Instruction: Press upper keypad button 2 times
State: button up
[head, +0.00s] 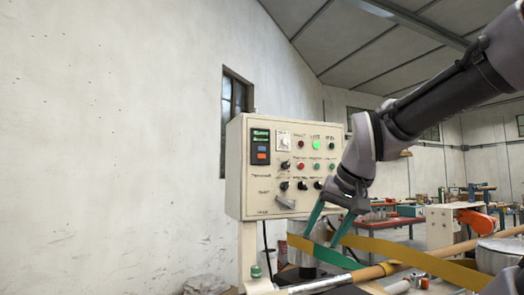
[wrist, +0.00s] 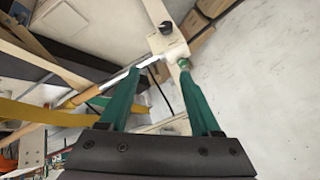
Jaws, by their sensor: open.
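My gripper (head: 322,236) points down below and to the right of the keypad, near the box's lower right. Its two teal fingers are apart with nothing between them. In the wrist view, my gripper (wrist: 160,72) is also open. The keypad does not show in the wrist view.
Other lamps, knobs and buttons fill the box's face, including a lit green one (head: 316,145). A yellow band (head: 400,254) and a wooden roller (head: 370,274) lie below my gripper. The white wall (head: 110,140) is bare at left.

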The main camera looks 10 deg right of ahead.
grip_shut()
dwell(1.5)
